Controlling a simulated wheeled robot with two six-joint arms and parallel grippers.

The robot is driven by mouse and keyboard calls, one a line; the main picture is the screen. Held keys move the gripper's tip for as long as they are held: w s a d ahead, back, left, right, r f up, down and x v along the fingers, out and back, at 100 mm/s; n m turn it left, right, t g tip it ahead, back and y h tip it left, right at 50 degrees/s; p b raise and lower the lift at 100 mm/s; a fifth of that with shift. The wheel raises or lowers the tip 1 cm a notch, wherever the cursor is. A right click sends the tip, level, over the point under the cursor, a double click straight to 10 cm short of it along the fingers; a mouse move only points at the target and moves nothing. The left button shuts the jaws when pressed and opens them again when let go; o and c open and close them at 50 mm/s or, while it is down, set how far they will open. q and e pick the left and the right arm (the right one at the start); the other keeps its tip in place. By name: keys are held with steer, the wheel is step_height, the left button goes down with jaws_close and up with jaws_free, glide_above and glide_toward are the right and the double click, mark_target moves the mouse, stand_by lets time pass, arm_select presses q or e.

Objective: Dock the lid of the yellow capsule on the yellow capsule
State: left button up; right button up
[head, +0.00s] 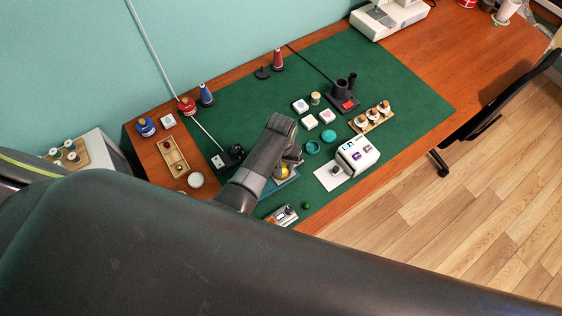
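A small yellow rounded piece (284,171), which looks like part of the yellow capsule, shows just below my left gripper (288,172). It is over or on a blue-grey tray (288,183) on the green mat. The arm and wrist above it hide much of it, and I cannot tell capsule from lid here. My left gripper points down at the yellow piece; its fingers are small and partly hidden, so I cannot tell whether they grip it. My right gripper is not in view.
Teal round pieces (313,147) and a white device with coloured buttons (358,154) stand right of the gripper. A small grey device (283,215) and a green ball (306,205) lie nearer.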

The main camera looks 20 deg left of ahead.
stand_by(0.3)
arm_select(q)
steer(key=shift+p, duration=0.6)
stand_by(0.4)
stand_by(0.4)
steer(key=shift+r, duration=0.1)
steer(key=shift+r+p, duration=0.65)
steer(key=shift+p, duration=0.25)
steer(key=shift+p, duration=0.3)
stand_by(0.8)
steer(key=shift+r, duration=0.25)
steer(key=shift+r+p, duration=0.35)
steer(key=shift+r, duration=0.15)
